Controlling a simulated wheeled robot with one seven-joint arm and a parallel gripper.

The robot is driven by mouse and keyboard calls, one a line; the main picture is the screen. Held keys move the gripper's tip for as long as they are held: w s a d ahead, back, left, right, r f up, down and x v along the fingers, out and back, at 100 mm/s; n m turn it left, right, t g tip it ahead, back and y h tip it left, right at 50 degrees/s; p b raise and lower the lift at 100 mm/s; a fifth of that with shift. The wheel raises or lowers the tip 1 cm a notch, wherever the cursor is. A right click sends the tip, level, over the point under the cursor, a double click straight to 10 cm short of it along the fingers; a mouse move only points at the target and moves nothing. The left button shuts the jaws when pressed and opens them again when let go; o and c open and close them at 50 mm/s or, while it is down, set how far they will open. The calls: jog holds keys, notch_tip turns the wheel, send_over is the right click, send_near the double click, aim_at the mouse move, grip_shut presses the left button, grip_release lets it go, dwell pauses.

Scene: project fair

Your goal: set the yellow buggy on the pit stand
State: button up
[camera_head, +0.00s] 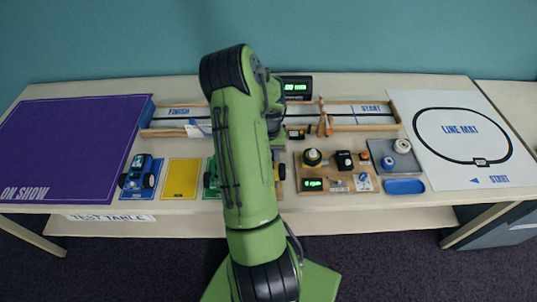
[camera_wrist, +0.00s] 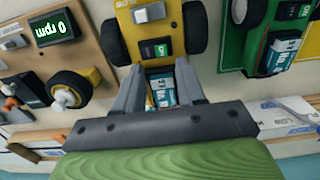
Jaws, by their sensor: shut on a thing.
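The yellow buggy (camera_wrist: 154,48) is at the top middle of the wrist view, with a dark wheel on each side and a blue-and-white box near its rear. My gripper (camera_wrist: 158,82) is shut on the buggy's narrow rear part, one finger on each side. In the head view my arm hides most of the gripper and buggy; only a sliver of yellow shows right of the arm. I cannot tell whether the buggy is lifted or touching something below.
The green buggy (camera_wrist: 268,38) is close on the right in the wrist view. A wooden board (camera_head: 347,180) with a display and wheel stands right of my arm. The yellow mat (camera_head: 181,179) is empty. The blue buggy (camera_head: 140,172) is further left. A wooden track (camera_head: 355,127) runs behind.

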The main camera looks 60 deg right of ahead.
dwell(0.4)
jog(key=o, duration=1)
notch_tip(320, 180, up, 16)
jog(key=p, duration=0.2)
jog(key=shift+f+p, duration=0.15)
jog(key=shift+p, duration=0.25)
